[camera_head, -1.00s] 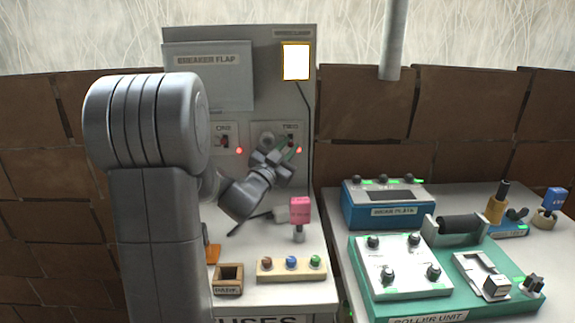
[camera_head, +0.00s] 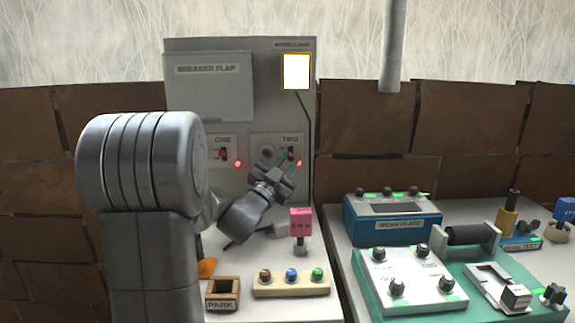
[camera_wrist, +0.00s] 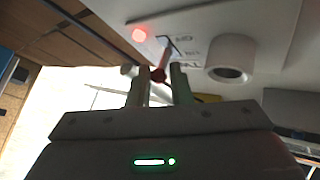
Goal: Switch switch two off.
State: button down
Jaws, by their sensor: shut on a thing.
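Switch two is on the grey panel (camera_head: 183,130) under the label TWO, with a red lamp lit (camera_head: 299,163) at its lower right. My gripper (camera_head: 285,163) is at the switch, its fingertips around the lever. In the wrist view the fingers (camera_wrist: 160,82) are shut on the red-tipped switch lever (camera_wrist: 158,75), and the red lamp (camera_wrist: 140,34) glows beside it. A round grey socket or knob (camera_wrist: 229,62) is next to the switch. The lever's exact position is partly hidden by the fingers.
Switch one (camera_head: 222,154) with its own lit red lamp is to the left. The breaker flap (camera_head: 208,90) is above it. A lit work lamp (camera_head: 296,71) is at the upper right.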

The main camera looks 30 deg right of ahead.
jog(key=shift+f, duration=0.1)
jog(key=c, duration=1.3)
grip_release()
notch_tip(320, 180, up, 10)
jog(key=shift+r+p, duration=0.1)
jog(key=shift+p, duration=1.05)
jog(key=shift+c, duration=0.3)
